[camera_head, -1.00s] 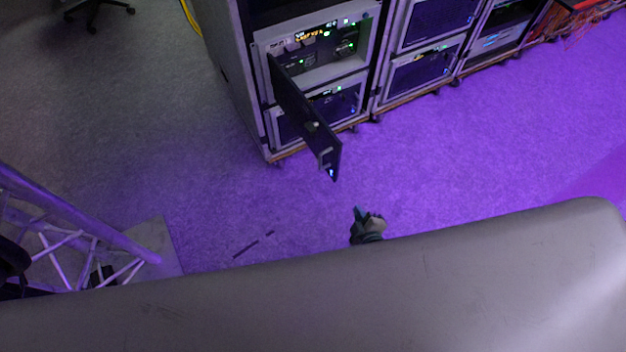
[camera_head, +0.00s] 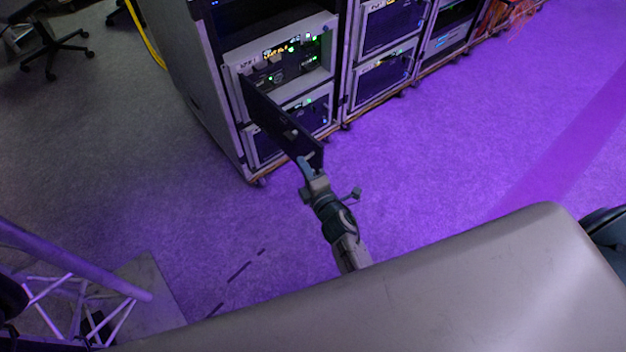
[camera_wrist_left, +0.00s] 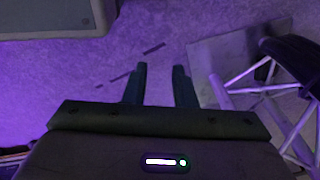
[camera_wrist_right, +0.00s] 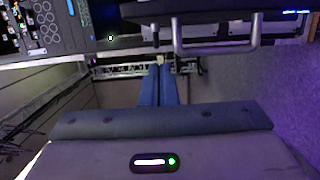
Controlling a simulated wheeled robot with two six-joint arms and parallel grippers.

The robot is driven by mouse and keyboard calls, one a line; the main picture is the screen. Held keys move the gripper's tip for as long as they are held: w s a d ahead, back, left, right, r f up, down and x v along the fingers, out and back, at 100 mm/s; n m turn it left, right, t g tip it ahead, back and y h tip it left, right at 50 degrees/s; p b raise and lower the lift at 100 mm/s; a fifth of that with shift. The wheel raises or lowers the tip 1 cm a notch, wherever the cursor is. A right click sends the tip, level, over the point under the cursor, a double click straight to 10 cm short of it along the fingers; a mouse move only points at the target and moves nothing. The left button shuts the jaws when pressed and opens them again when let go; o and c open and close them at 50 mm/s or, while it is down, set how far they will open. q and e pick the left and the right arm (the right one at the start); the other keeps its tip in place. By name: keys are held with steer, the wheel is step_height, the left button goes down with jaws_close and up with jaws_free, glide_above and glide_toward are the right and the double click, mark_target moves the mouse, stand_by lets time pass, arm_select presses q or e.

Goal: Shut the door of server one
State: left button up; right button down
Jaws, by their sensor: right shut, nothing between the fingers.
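The server bay (camera_head: 318,38) with lit green and yellow lights stands in the rack; I take it as server one. Its dark door (camera_head: 283,125) is hinged at the left and stands wide open, jutting toward me. My right gripper (camera_head: 306,164) is shut and empty, its tips close to the door's free end; I cannot tell if they touch. In the right wrist view the shut fingers (camera_wrist_right: 159,68) point just beside the door's handle (camera_wrist_right: 215,48). My left gripper (camera_wrist_left: 159,68) is open and empty above the floor, seen only in the left wrist view.
More rack bays (camera_head: 385,75) continue to the right on casters. A second closed panel (camera_head: 305,122) is below the open bay. A metal truss (camera_head: 75,265) stands at lower left. An office chair (camera_head: 55,50) is at far left. The purple-lit floor (camera_head: 450,150) right of the door is clear.

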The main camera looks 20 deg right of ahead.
mark_target(316, 160)
steer(key=shift+w+d, duration=0.3)
steer(key=shift+d, duration=0.65)
steer(key=shift+w+d, duration=0.25)
steer(key=shift+d, duration=0.65)
steer(key=shift+d, duration=0.1)
